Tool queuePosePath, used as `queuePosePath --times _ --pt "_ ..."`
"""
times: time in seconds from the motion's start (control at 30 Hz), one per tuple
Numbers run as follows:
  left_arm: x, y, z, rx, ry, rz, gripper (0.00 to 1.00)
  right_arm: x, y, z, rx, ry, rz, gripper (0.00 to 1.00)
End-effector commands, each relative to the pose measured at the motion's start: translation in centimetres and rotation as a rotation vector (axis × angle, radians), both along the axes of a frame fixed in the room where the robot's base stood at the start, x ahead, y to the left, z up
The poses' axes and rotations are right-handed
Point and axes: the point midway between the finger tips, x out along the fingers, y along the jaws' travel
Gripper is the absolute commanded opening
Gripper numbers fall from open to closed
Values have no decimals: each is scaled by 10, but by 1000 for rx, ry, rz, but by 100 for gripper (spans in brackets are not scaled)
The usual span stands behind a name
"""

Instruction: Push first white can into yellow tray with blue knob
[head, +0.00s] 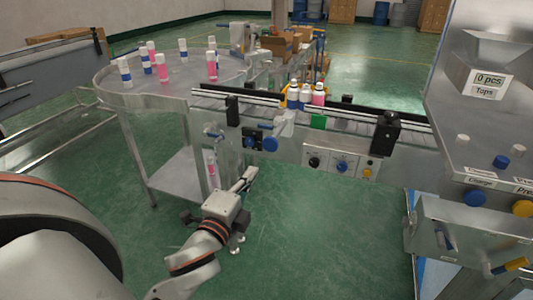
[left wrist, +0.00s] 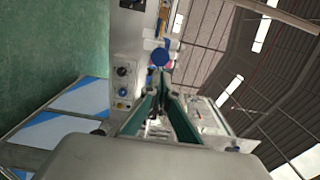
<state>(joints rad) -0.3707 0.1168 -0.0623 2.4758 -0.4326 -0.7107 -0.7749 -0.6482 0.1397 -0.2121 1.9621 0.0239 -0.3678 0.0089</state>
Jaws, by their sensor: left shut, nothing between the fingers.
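My left gripper (head: 249,174) is shut and empty, in front of and below the conveyor. In the left wrist view its green-edged fingers (left wrist: 163,82) converge near a round blue knob (left wrist: 160,57). In the head view the blue knob (head: 270,145) sits on the conveyor's front side, above and right of the gripper and apart from it. Several small cans stand on the conveyor: a white-and-blue one (head: 293,96), another beside it (head: 305,95) and a pink one (head: 318,95). Yellow shows beside them (head: 284,101); I cannot tell whether it is the tray. My right gripper is out of view.
A round metal table (head: 190,85) at the back left carries several pink and white-blue cans. A control panel (head: 341,164) is on the conveyor front. A machine with a tops hopper (head: 480,85) stands at the right. The green floor (head: 310,220) before the conveyor is clear.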

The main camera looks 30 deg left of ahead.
Motion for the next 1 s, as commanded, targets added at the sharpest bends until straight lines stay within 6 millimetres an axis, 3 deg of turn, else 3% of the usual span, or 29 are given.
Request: queuePosePath --times 0.5,0.7,1.0 --pt "92 22 1 1 -1 1 0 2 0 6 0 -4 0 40" --pt "107 26 -1 1 2 0 0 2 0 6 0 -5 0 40" --pt "110 26 -1 0 1 0 0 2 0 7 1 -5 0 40"
